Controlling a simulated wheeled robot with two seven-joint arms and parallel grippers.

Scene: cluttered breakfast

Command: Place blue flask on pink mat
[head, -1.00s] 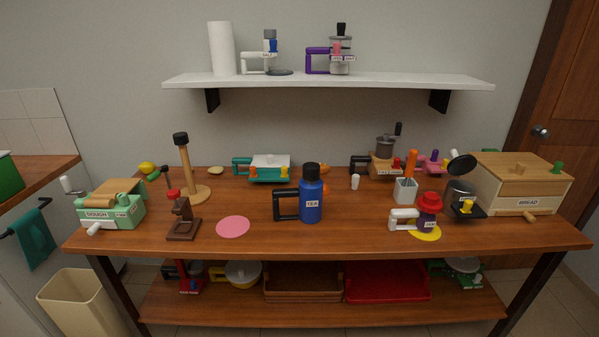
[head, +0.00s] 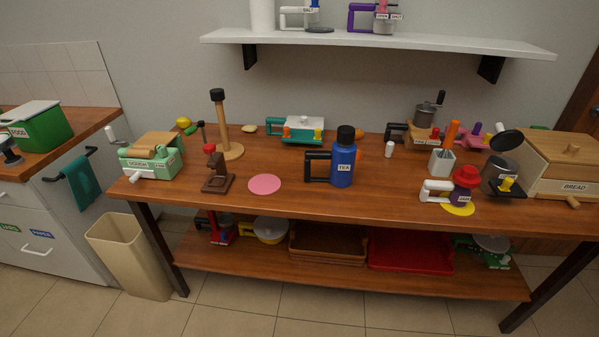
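The blue flask (head: 343,163) stands upright on the wooden table in the head view. It has a black cap, a TEA label and a black handle on its left side. The round pink mat (head: 264,184) lies flat on the table to the left of the flask, bare and apart from it. Neither of my grippers shows in the head view.
A brown press (head: 217,171) stands just left of the mat. A teal-handled white box (head: 304,127) sits behind. A jam jar (head: 466,184) stands on a yellow mat (head: 457,209) at right. The table front between mat and jar is mostly clear.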

